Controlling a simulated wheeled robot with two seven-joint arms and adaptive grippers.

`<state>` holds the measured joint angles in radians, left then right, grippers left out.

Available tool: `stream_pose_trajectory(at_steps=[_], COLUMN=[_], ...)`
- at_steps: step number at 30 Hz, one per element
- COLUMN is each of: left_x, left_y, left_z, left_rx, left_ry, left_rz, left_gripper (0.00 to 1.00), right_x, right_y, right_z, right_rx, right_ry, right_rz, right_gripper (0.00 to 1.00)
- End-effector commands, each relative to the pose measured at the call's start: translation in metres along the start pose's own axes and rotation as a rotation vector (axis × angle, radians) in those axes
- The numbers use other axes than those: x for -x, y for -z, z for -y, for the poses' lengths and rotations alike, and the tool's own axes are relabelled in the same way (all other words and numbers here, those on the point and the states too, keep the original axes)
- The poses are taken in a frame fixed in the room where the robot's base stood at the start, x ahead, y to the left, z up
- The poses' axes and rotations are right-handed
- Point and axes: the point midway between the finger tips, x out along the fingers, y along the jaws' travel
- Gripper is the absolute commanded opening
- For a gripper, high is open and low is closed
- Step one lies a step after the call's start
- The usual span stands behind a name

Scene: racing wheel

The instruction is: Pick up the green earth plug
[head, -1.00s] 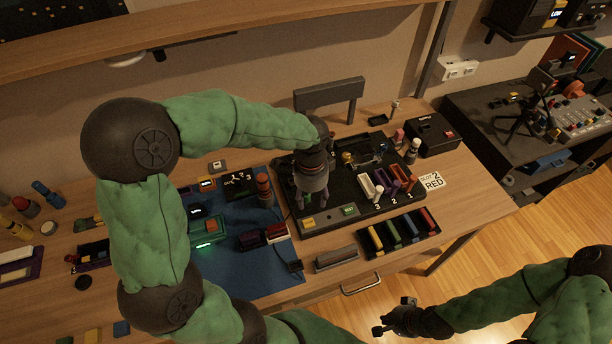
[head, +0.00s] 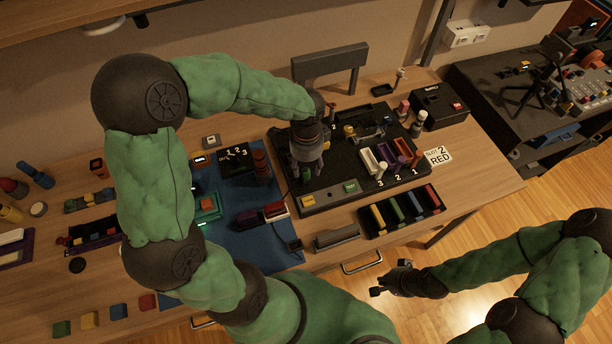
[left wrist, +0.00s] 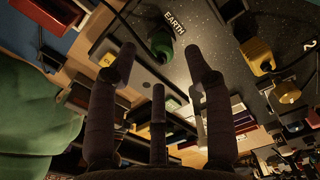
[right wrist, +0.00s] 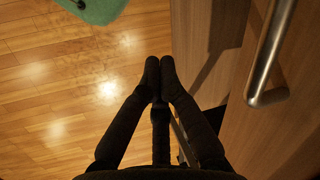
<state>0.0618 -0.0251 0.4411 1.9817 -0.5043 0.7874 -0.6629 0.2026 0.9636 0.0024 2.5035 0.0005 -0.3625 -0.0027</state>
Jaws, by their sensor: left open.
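The green earth plug (left wrist: 160,42) sits at the black board beside the white EARTH label, seen in the left wrist view. My left gripper (left wrist: 158,68) is open, its three fingers spread and pointing toward the plug, with nothing between them. The plug shows beyond the fingertips, apart from them. In the head view my left gripper (head: 305,176) hangs over the left part of the black board (head: 335,195) and largely hides the plug. My right gripper (head: 376,284) is off the table's front edge; its fingertips meet, empty, in the right wrist view (right wrist: 159,66).
A yellow plug (left wrist: 258,55) stands to the right on the board. A tray of coloured bars (head: 405,211) and a grey block (head: 337,237) lie in front. A blue mat (head: 240,245) with small parts is at left. A drawer handle (right wrist: 268,60) is beside my right gripper.

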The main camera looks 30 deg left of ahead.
Motion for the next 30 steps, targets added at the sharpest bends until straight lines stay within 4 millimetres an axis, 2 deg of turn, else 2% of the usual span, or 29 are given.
stream_pose_trajectory(at_steps=[1, 6, 14, 15, 20, 30], left_x=[-0.011, -0.034, -0.037, -0.037, -0.036, -0.036], left_y=[-0.001, -0.001, 0.0, 0.0, 0.0, 0.0], left_z=[0.001, 0.002, 0.002, 0.002, 0.002, 0.002], left_rx=[0.001, 0.001, 0.001, 0.001, 0.001, 0.001], left_ry=[-0.002, -0.002, 0.0, 0.0, 0.0, 0.0], left_rz=[0.001, 0.001, 0.0, 0.0, 0.0, -0.001], left_gripper=[0.51, 0.51, 0.51, 0.46, 0.0, 0.0], right_x=[-0.006, -0.015, -0.015, -0.015, -0.015, -0.015], right_y=[0.0, 0.001, 0.001, 0.001, 0.001, 0.001], right_z=[-0.002, -0.005, -0.005, -0.005, -0.005, -0.005], right_rx=[0.0, 0.0, 0.0, 0.0, 0.0, 0.0], right_ry=[0.0, 0.0, 0.0, 0.0, 0.0, 0.0], right_rz=[0.0, 0.0, 0.0, 0.0, 0.0, 0.0], right_gripper=[0.0, 0.0, 0.0, 0.0, 0.0, 0.0])
